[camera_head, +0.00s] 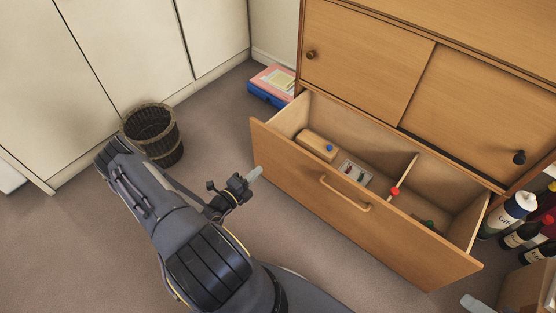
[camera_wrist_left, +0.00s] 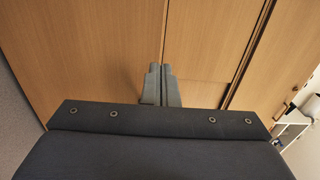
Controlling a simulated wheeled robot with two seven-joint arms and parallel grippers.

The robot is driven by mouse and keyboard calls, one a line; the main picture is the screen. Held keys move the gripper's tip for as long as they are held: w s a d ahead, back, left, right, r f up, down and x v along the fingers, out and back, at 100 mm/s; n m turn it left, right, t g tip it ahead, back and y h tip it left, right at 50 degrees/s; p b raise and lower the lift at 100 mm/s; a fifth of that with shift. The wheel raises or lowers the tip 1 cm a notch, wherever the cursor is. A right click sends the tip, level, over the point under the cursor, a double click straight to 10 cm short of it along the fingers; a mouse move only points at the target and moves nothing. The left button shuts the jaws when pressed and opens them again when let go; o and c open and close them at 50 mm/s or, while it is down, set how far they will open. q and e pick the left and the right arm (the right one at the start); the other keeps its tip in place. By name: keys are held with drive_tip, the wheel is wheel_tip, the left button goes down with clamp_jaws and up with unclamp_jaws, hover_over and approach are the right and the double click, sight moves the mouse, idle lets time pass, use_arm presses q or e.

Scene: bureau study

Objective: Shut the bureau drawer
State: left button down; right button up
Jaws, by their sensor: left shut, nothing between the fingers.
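The bureau drawer (camera_head: 300,163) is pulled well out of the wooden bureau (camera_head: 365,45). Its front has a bar handle (camera_head: 345,194). Inside are a wooden box, a small tray of little items, a red-topped object and a divider. My left gripper (camera_head: 257,173) is shut and empty, its tips close to the left part of the drawer front; I cannot tell whether they touch it. In the left wrist view the closed fingers (camera_wrist_left: 161,84) point at wooden panels. A grey tip at the bottom right of the head view looks like my right gripper (camera_head: 476,303); its jaws cannot be made out.
A wicker basket (camera_head: 152,134) stands on the carpet at the left, near pale cabinets (camera_head: 120,50). A pink and blue stack (camera_head: 272,84) lies beside the bureau. Bottles (camera_head: 515,212) stand at the right, by the drawer's right end. Carpet in front of the drawer is clear.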

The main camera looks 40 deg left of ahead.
sight(288, 143)
use_arm(q)
drive_tip(key=w+b, duration=0.1)
drive_tip(key=w, duration=0.3)
drive_tip(key=w+b, duration=0.1)
drive_tip(key=w, duration=0.4)
drive_tip(key=w+d+b, duration=0.1)
drive_tip(key=w+b, duration=0.1)
drive_tip(key=w, duration=0.2)
drive_tip(key=shift+w+d+r, duration=0.1)
drive_tip(key=shift+w, duration=0.25)
use_arm(e)
wheel_tip(288, 143, down, 4)
drive_tip(key=shift+f, duration=0.1)
